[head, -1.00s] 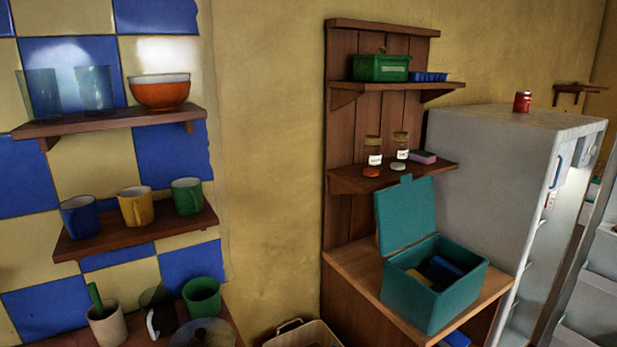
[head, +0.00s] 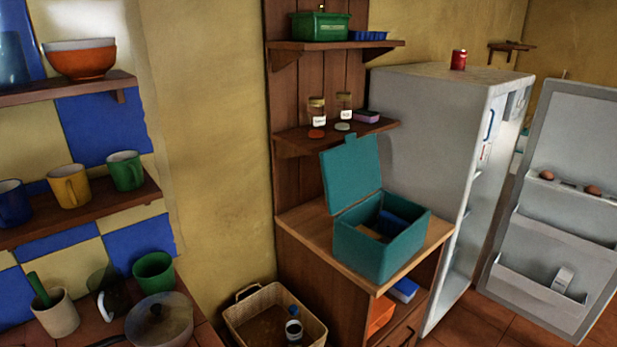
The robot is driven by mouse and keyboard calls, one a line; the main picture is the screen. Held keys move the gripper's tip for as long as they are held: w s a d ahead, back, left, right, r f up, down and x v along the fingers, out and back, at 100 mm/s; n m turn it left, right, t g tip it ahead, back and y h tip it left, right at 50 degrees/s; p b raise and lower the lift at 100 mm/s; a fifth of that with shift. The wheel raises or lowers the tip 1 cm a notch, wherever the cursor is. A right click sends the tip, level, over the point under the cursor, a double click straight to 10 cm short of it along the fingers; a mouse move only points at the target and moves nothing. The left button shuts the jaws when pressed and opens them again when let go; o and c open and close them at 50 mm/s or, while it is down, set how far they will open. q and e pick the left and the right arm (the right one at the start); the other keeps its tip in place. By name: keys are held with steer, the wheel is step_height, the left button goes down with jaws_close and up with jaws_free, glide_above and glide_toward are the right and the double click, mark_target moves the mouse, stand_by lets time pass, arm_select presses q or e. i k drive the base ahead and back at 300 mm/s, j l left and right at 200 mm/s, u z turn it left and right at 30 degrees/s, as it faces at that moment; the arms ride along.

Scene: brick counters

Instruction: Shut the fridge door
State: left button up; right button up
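The fridge (head: 415,125) is a pale grey-white cabinet standing right of the wooden shelf unit, with its open front facing right. Its door (head: 570,145) stands wide open at the right edge of the head view, inner side toward me. The door's inner shelves hold eggs (head: 592,190) and a small white carton (head: 562,279). The fridge interior is mostly hidden by its side wall. Neither of my grippers shows in the head view.
A teal box (head: 378,245) with its lid up sits on the wooden cabinet (head: 440,235) left of the fridge. A wicker basket (head: 240,312) stands on the floor. A red can (head: 458,60) is on the fridge top. Tiled floor (head: 480,318) shows before the fridge.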

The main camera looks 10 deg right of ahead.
mark_target(545, 226)
steer(key=l+u, duration=0.1)
steer(key=l, duration=0.9)
steer(key=k+l+u, duration=0.1)
steer(key=l, duration=0.9)
steer(key=l+u, duration=0.5)
steer(key=l, duration=2.35)
steer(key=k+l+u, duration=0.1)
steer(key=l, duration=0.35)
steer(key=k+l, duration=0.15)
steer(key=l, duration=0.25)
steer(key=k+l+u, duration=0.15)
steer(key=l, duration=0.25)
steer(key=k+l+u, duration=0.1)
steer(key=l, duration=0.35)
steer(key=k+l, duration=0.15)
steer(key=l, duration=0.2)
steer(key=k+l+u, duration=0.15)
steer(key=l, duration=0.25)
steer(key=k+l+u, duration=0.1)
steer(key=l, duration=0.3)
steer(key=l+u, duration=0.2)
steer(key=l, duration=2)
steer(key=i, duration=0.05)
